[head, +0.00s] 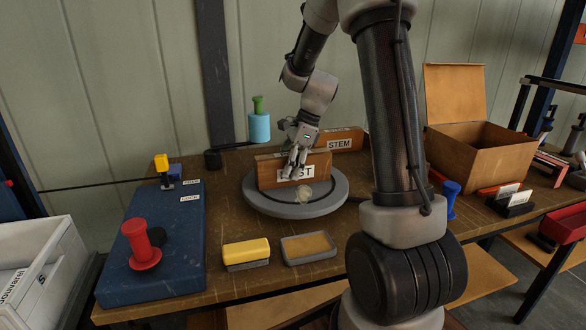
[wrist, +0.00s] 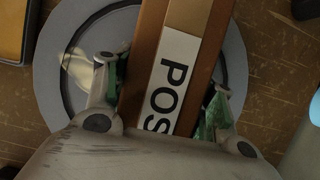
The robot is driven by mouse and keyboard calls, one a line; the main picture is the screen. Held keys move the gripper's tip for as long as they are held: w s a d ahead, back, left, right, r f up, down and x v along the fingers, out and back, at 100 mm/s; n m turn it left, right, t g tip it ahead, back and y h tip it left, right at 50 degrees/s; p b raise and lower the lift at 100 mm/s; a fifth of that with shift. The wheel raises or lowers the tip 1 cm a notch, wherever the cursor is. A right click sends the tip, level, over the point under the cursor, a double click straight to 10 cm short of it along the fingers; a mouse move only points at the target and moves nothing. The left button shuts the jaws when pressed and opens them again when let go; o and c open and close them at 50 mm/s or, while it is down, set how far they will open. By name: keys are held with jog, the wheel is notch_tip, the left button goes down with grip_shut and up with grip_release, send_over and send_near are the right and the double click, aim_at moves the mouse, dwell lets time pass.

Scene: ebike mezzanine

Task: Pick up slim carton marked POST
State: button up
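The slim carton marked POST (head: 268,172) is brown with a white label and stands upright on the grey round turntable (head: 260,205). My gripper (head: 297,165) is over it from above, with a finger in front of the label hiding part of the word. In the wrist view the carton (wrist: 180,60) runs between the two fingers of my gripper (wrist: 165,95), one on each side, with green pads facing it. The fingers look open around the carton; whether either pad touches it is hard to see.
A carton marked STEM (head: 345,138) stands close behind. A green-capped blue bottle (head: 259,125) is behind left. A yellow-topped block (head: 246,252) and a grey tray (head: 308,247) lie in front. A blue board (head: 160,250) is left; an open cardboard box (head: 480,160) is right.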

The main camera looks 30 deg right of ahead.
jog(key=c, duration=0.6)
